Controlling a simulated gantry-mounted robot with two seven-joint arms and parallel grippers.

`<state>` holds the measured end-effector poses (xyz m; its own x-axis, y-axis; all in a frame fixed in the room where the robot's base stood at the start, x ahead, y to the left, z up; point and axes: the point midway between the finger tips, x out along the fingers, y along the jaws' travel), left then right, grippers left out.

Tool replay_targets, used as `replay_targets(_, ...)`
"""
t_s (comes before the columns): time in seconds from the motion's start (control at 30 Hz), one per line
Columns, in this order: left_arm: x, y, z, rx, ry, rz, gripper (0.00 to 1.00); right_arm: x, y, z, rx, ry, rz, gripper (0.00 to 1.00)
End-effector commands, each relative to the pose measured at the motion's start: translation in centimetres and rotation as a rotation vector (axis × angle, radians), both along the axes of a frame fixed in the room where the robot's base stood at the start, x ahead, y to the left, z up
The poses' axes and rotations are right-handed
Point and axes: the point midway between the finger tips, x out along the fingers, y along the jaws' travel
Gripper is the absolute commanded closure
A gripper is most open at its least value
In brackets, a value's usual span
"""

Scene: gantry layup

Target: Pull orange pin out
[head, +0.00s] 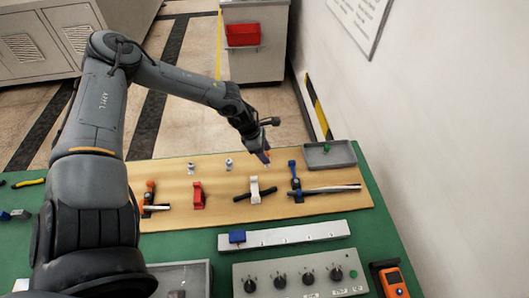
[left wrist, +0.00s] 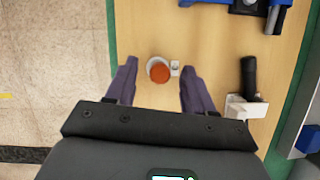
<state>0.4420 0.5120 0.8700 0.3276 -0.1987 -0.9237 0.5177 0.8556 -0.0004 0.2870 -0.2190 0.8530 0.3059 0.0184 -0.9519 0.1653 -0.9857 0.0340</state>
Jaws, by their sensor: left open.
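The orange pin (left wrist: 159,70) shows from above in the left wrist view as a round orange knob over a pale round base on the wooden board (left wrist: 215,30). In the head view only a bit of its orange (head: 267,154) shows beside my fingers. My left gripper (left wrist: 158,72) is open and empty, one purple-grey finger on each side of the knob with a gap on both sides. In the head view the left gripper (head: 261,155) is over the back of the board. How far the fingertips are above the knob is unclear. My right gripper is out of view.
A white clamp with a black handle (head: 255,190) and a blue clamp (head: 295,181) stand near the gripper. A red clamp (head: 198,196) and two small metal fittings (head: 229,163) are farther left. A grey tray (head: 330,155) lies at the right back.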

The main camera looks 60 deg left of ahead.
Motion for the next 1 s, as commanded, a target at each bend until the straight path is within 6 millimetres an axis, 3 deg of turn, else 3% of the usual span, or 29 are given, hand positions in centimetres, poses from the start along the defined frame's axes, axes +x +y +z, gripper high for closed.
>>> replay_targets(0.23,0.03,0.01,0.01,0.000,0.000,0.000,0.47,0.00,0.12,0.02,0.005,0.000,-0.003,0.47)
replay_targets(0.6,0.00,0.01,0.00,0.000,0.000,0.000,1.00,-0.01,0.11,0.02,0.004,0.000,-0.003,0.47)
replay_targets(0.63,0.00,0.01,0.00,0.000,0.000,0.000,0.80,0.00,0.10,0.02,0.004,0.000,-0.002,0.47)
replay_targets(0.77,0.00,0.01,0.00,0.000,0.000,0.000,0.99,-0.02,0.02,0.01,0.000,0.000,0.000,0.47)
replay_targets(1.0,0.00,0.01,0.03,0.000,0.000,0.000,1.00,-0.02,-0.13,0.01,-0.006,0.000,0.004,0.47)
